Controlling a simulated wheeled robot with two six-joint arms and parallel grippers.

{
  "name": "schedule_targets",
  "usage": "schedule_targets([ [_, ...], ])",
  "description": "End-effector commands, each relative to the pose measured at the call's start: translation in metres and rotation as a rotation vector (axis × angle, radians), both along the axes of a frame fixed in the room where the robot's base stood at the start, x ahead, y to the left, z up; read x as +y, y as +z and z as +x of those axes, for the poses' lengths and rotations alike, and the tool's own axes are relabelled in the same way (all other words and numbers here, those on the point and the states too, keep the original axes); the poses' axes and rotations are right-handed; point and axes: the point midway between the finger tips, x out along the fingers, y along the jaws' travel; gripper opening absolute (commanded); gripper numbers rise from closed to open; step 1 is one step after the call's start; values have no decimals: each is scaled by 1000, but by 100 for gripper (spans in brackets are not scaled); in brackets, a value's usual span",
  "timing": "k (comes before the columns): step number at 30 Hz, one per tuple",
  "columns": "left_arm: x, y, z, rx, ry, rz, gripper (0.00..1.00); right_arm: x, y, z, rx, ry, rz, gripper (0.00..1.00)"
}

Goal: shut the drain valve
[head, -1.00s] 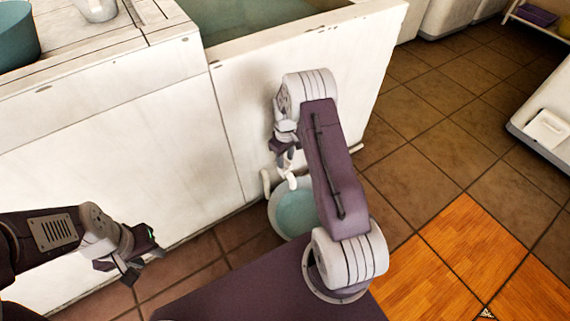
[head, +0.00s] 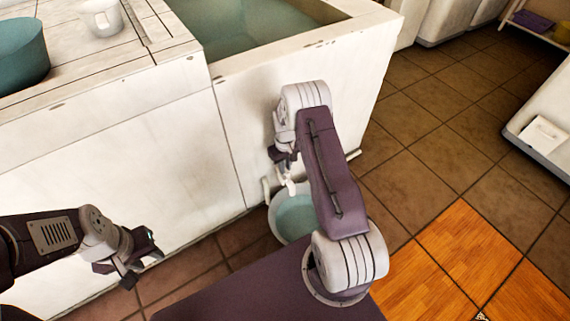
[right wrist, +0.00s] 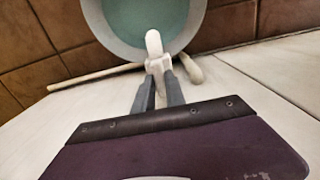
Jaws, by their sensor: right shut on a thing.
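The drain valve (head: 290,187) is a small white fitting low on the front of the white washbasin block (head: 235,120). In the right wrist view the valve (right wrist: 154,45) points out over a round bucket (right wrist: 118,38). My right gripper (right wrist: 158,88) is shut on the valve, one dark finger on each side of its pale body. In the head view my right gripper (head: 285,165) is partly hidden by its own arm. My left gripper (head: 132,278) hangs low at the left, away from the valve; its finger gap is unclear.
The bucket (head: 292,222) holds bluish water and stands on the tiled floor below the valve. A pale bar (right wrist: 95,78) runs low beside it. A white mug (head: 102,17) and a teal tub (head: 22,52) stand on the counter. Open tiled floor (head: 440,140) lies to the right.

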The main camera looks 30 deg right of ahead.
Motion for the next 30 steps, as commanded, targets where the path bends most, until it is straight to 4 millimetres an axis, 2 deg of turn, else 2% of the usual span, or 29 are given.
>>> schedule_targets([
  [4, 0, -1, 0, 0, 0, 0, 36, 0, 0, 0, -1, -3, 1, 0],
  [5, 0, -1, 0, 0, 0, 0, 36, 0, 0, 0, -1, -3, 1, 24],
  [6, 0, -1, 0, 0, 0, 0, 36, 0, 0, 0, -1, -2, 1, 35],
  [7, 0, -1, 0, 0, 0, 0, 36, 0, 0, 0, -1, -2, 1, 37],
  [15, 0, -1, 0, 0, 0, 0, 36, 0, 0, 0, -1, 0, 0, 37],
  [19, 0, 6, 0, 0, 0, 0, 36, 0, 9, 0, -1, 0, 0, 37],
  [23, 0, 22, 0, 0, 0, 0, 36, 0, 31, 0, -1, 0, 0, 37],
  [30, 0, 54, 0, 0, 0, 0, 36, 0, 85, 0, -2, -1, 0, 37],
])
